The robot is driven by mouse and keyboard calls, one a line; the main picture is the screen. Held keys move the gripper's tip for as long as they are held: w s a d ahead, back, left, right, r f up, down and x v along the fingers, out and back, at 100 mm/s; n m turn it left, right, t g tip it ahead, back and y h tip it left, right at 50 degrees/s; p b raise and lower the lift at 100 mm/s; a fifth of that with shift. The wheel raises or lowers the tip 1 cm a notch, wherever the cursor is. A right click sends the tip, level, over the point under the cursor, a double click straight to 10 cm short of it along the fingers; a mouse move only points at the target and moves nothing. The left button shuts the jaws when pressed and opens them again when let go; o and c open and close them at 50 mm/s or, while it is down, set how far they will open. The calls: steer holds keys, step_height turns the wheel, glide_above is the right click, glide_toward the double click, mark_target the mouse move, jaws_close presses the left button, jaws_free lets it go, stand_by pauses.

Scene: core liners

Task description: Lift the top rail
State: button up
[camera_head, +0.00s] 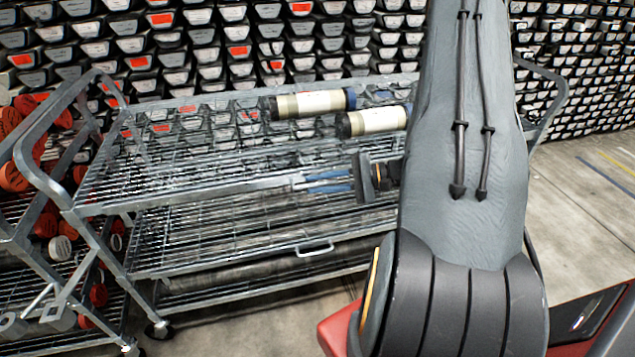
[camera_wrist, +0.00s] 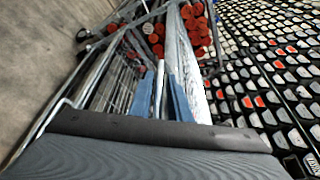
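The wire cart's top rail (camera_head: 225,187) is a silver bar along the near edge of its upper shelf, sloping up to the right. My gripper (camera_head: 300,182) reaches in from the right with two blue fingers at this rail, pointing left along it. In the wrist view, the blue fingers of my gripper (camera_wrist: 165,85) stand apart with a pale strip between them, and a wide pale bar runs close by on the right. I cannot tell whether the fingers touch the rail. My arm hides the cart's right part.
Two pale core tubes (camera_head: 312,103) (camera_head: 378,121) lie at the back of the upper shelf. A small handle (camera_head: 315,248) sits on a lower bar. Another rack with red-capped tubes (camera_head: 14,178) stands at the left. Stacked core trays (camera_head: 215,50) fill the background. Floor (camera_head: 585,205) is clear at right.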

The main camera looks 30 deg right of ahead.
steer(key=shift+w+a, duration=0.15)
steer(key=shift+a, duration=0.05)
steer(key=shift+f, duration=0.1)
steer(key=shift+c, duration=0.3)
jaws_close()
steer(key=shift+r+p, duration=0.9)
steer(key=shift+r, duration=1.95)
steer(key=shift+o, duration=0.3)
jaws_free()
